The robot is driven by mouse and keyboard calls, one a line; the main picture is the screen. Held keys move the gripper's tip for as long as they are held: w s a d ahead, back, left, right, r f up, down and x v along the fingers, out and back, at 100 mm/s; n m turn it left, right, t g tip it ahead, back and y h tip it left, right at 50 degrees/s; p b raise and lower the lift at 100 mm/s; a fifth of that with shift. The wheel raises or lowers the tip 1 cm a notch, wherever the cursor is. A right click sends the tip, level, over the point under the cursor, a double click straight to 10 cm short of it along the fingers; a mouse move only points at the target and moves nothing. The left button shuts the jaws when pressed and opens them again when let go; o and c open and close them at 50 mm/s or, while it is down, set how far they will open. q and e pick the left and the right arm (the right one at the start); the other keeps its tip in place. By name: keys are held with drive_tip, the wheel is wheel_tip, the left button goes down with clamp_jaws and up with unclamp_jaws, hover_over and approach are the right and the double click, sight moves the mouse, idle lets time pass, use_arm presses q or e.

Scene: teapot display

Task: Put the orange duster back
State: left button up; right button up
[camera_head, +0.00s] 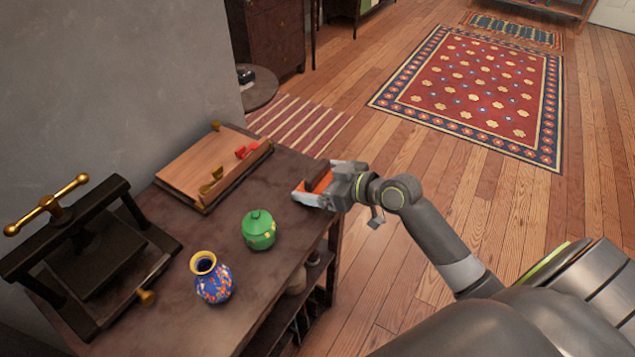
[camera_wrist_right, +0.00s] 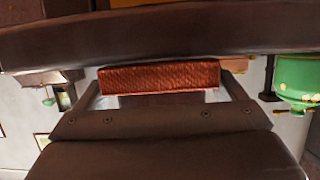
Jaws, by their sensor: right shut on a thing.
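The orange duster (camera_head: 319,180) is between the fingers of my right gripper (camera_head: 314,188), at the right edge of the dark table (camera_head: 190,242) in the head view. My right gripper is shut on it. In the right wrist view the duster (camera_wrist_right: 160,77) is a textured red-orange block spanning between the two fingers, with a dark edge across the picture just above it. Whether the duster touches the table is not clear. Its far side is hidden by the gripper. My left gripper is not in view.
A green lidded jar (camera_head: 258,231) and a blue patterned vase (camera_head: 212,280) stand on the table. A wooden board (camera_head: 209,165) with brass fittings and a red piece lies behind. A black press (camera_head: 95,262) stands left. Shelves (camera_head: 296,310) are below the tabletop. Open floor lies right.

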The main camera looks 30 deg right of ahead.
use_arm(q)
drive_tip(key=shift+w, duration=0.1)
use_arm(e)
drive_tip(key=shift+f, duration=0.2)
drive_tip(key=o, duration=0.7)
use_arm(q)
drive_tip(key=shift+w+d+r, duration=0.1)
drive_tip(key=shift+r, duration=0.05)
use_arm(e)
drive_tip(key=shift+r, duration=0.15)
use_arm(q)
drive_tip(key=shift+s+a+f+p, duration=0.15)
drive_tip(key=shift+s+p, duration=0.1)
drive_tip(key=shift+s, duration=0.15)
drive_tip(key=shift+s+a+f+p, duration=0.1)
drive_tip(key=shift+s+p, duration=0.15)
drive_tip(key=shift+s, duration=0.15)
use_arm(e)
drive_tip(key=shift+v, duration=5.95)
